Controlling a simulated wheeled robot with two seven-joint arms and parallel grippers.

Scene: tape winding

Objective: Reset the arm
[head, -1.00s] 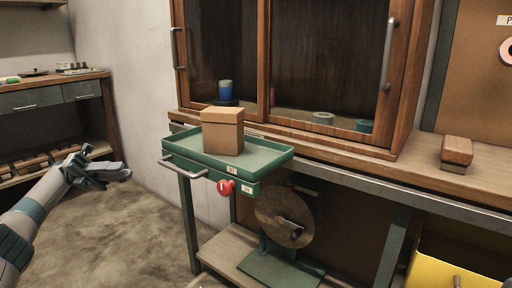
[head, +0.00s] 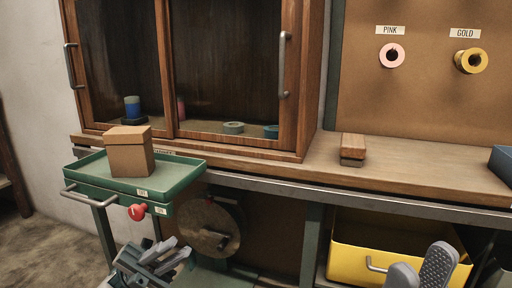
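My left gripper (head: 168,256) is in the lower left of the head view, below and in front of the green tray (head: 184,181). Its two grey fingers are apart with nothing seen between them. My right gripper (head: 421,268) is at the bottom right, in front of the yellow bin (head: 348,262). Its two fingers stand apart and look empty; one shows a dotted pad. The rest of the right arm is out of view.
A brown box (head: 130,158) sits on the green tray, which has a red knob (head: 137,212). A wooden cabinet (head: 310,70) stands on the bench (head: 420,175). A wooden block (head: 353,147) lies there. Pink tape (head: 383,55) and gold tape (head: 459,61) hang on the board.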

